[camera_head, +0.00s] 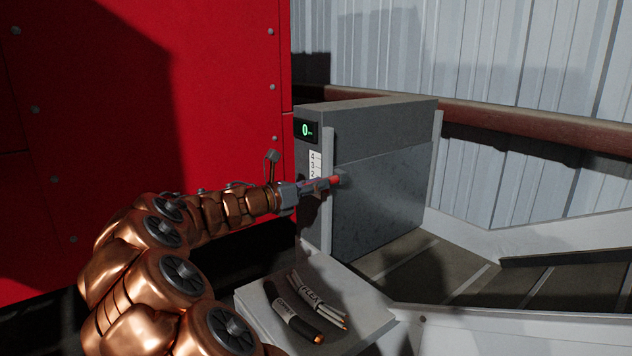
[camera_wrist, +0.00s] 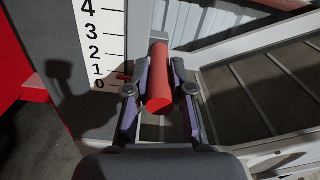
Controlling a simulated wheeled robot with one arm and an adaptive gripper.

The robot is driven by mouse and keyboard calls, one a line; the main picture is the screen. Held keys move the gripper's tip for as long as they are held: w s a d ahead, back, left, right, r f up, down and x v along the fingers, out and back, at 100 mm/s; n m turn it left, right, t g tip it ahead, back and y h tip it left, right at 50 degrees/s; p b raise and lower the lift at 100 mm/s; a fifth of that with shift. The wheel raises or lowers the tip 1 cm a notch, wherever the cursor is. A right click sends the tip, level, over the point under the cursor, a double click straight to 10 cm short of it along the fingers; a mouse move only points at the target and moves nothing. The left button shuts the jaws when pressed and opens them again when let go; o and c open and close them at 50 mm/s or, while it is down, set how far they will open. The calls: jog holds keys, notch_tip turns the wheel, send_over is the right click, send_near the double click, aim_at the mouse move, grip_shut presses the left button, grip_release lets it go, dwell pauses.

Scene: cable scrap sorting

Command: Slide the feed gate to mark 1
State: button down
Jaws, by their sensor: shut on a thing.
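The feed gate (camera_head: 382,205) is a dark grey panel between two light uprights, standing over a conveyor in the head view. Its red handle (camera_head: 335,181) sticks out towards me; it also shows in the wrist view (camera_wrist: 159,83). My gripper (camera_head: 325,185) is shut on this handle, with a purple-sided finger on each side of it in the wrist view (camera_wrist: 161,78). The white scale (camera_wrist: 100,43), numbered 4 down to 0, stands left of the handle. A small red pointer (camera_wrist: 124,77) lies near its low end, around 1 and 0; the exact reading is unclear.
A display (camera_head: 306,131) on the gate housing shows a green 0. Below my arm, a pale tray (camera_head: 262,318) holds labelled cable pieces (camera_head: 292,314). A red wall (camera_head: 110,90) stands at left. The conveyor (camera_head: 405,265) at right is bare where visible.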

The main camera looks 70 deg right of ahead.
jog(key=shift+r, duration=0.3)
jog(key=c, duration=1)
grip_release()
jog(key=shift+w+a+f, duration=0.1)
jog(key=v, duration=1.1)
jog(key=shift+w+a, duration=0.15)
jog(key=shift+a, duration=0.25)
jog(key=s+a+f+m+t+y, duration=0.2)
jog(key=s+a+f+m+y, duration=0.2)
jog(key=a, duration=1.1)
jog(key=s+a+f+m+t+y+p, duration=0.1)
jog(key=s+a+f+m+y, duration=0.3)
jog(key=a+f, duration=0.4)
jog(key=s+a+f+m+t+y+p, duration=0.1)
jog(key=s+a+f+m+t+y, duration=0.3)
jog(key=a, duration=1.8)
jog(key=shift+s+a+f+m+y, duration=0.15)
jog(key=shift+f+m+y, duration=0.4)
jog(key=shift+y, duration=0.35)
jog(key=shift+s+a+f+m+y, duration=0.15)
jog(key=shift+f+m+y, duration=0.4)
jog(key=shift+y, duration=0.35)
